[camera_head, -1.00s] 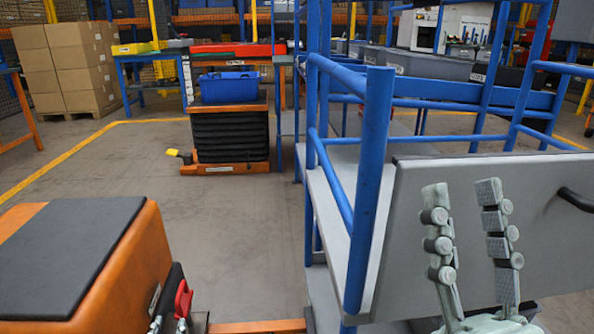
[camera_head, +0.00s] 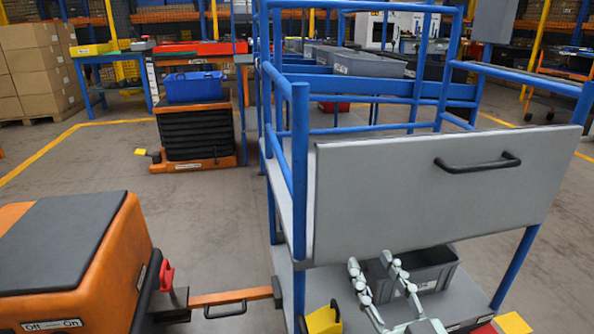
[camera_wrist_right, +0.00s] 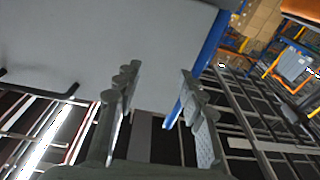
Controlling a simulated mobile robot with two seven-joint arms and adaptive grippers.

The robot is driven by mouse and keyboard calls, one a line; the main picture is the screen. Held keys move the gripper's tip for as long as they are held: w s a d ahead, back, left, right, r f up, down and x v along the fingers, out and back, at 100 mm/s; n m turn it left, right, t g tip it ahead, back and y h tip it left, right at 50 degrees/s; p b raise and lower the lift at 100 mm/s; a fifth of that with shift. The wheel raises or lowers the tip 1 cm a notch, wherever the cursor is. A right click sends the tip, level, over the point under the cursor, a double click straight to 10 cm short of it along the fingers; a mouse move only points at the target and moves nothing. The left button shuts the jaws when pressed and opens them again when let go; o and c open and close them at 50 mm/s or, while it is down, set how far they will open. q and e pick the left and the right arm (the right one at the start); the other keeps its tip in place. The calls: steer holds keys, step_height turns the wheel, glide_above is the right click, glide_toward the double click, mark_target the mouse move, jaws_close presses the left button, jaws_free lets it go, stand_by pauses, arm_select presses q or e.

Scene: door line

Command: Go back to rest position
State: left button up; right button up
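My right gripper (camera_head: 373,284) is at the lower middle of the head view, in front of the grey bin on the cart's lower shelf. Its two fingers stand apart with nothing between them; they also show apart in the right wrist view (camera_wrist_right: 158,100). The grey door panel (camera_head: 420,200) with a black handle (camera_head: 477,163) is on the blue-framed cart, above the gripper. The panel also fills the upper left of the wrist view (camera_wrist_right: 110,40). My left gripper is in neither view.
An orange tugger (camera_head: 80,265) with a dark top stands at the left, joined to the cart by an orange bar (camera_head: 232,296). A grey bin (camera_head: 425,272) sits on the lower shelf. A lift table with a blue bin (camera_head: 194,87) stands behind. Floor between them is clear.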

steer(key=s+d+f+g+h+p, duration=0.2)
steer(key=d+f+g+p, duration=0.15)
steer(key=f, duration=0.45)
steer(key=s+d+f+g+h+p, duration=0.2)
steer(key=d+f+g, duration=0.25)
steer(key=f, duration=0.45)
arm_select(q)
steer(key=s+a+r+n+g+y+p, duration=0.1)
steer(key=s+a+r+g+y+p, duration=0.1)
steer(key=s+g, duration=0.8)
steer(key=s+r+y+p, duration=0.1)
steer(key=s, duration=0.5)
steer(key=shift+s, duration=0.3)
arm_select(e)
steer(key=s+d+f+m+g+h, duration=0.1)
steer(key=s+d+f+g, duration=0.3)
steer(key=s, duration=0.2)
steer(key=s+d+f+g+h, duration=0.1)
steer(key=s+d+f+g, duration=0.2)
steer(key=s, duration=0.3)
steer(key=shift+s+d+f+m+g+h, duration=0.35)
steer(key=shift+f+g, duration=0.25)
steer(key=shift+f, duration=0.3)
